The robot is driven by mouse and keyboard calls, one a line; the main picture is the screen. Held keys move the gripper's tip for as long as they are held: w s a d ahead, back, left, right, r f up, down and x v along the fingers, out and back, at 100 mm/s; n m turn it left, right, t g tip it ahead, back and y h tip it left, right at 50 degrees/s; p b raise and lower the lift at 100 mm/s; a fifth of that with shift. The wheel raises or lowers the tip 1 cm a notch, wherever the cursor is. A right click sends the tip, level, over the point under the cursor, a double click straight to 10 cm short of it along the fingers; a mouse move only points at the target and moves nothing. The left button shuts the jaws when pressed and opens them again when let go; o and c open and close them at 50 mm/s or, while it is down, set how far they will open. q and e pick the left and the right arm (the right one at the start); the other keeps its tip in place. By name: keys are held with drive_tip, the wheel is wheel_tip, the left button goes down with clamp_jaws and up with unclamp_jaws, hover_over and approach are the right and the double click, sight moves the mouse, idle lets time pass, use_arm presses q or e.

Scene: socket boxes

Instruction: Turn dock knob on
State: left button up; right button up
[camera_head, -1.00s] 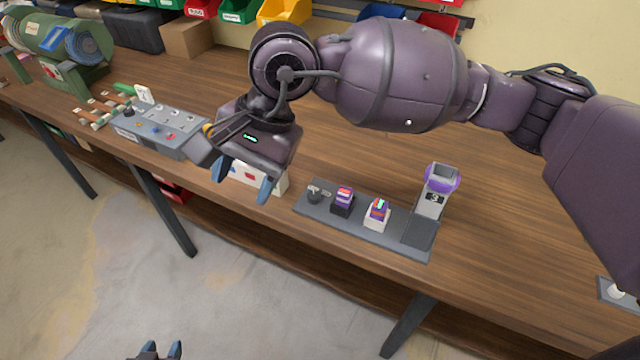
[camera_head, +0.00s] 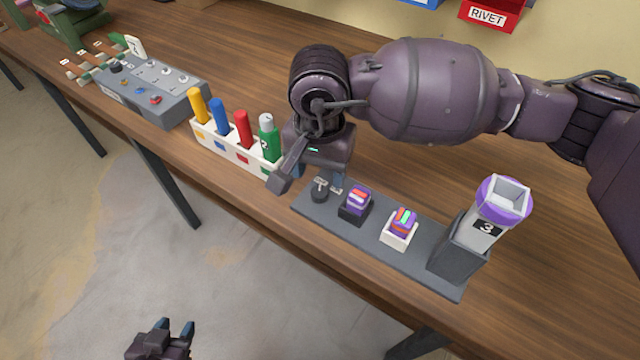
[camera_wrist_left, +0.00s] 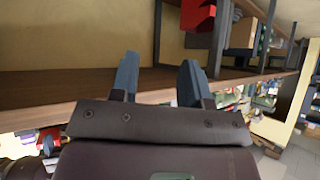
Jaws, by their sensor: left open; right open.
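The dock (camera_head: 378,238) is a dark grey plate along the table's front edge. Its small dark knob (camera_head: 320,193), with a light marking on top, sits at the left end. My right gripper (camera_head: 319,180) is open, pointing down just behind and above the knob; its fingers are partly hidden by its own body, and I cannot tell whether they touch the knob. My left gripper (camera_head: 174,328) is open and empty, low in front of the table. Its two spread fingers also show in the left wrist view (camera_wrist_left: 157,82).
On the dock are a black holder (camera_head: 355,208) and a white holder (camera_head: 399,232) with striped blocks, and a purple-topped dispenser (camera_head: 490,228) marked 3. Left of my right gripper stands a white rack (camera_head: 215,143) of coloured markers, then a grey control panel (camera_head: 165,105).

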sight(320, 191)
drive_tip(key=shift+f+b, duration=0.35)
drive_tip(key=shift+f, duration=2.35)
drive_tip(key=c, duration=0.9)
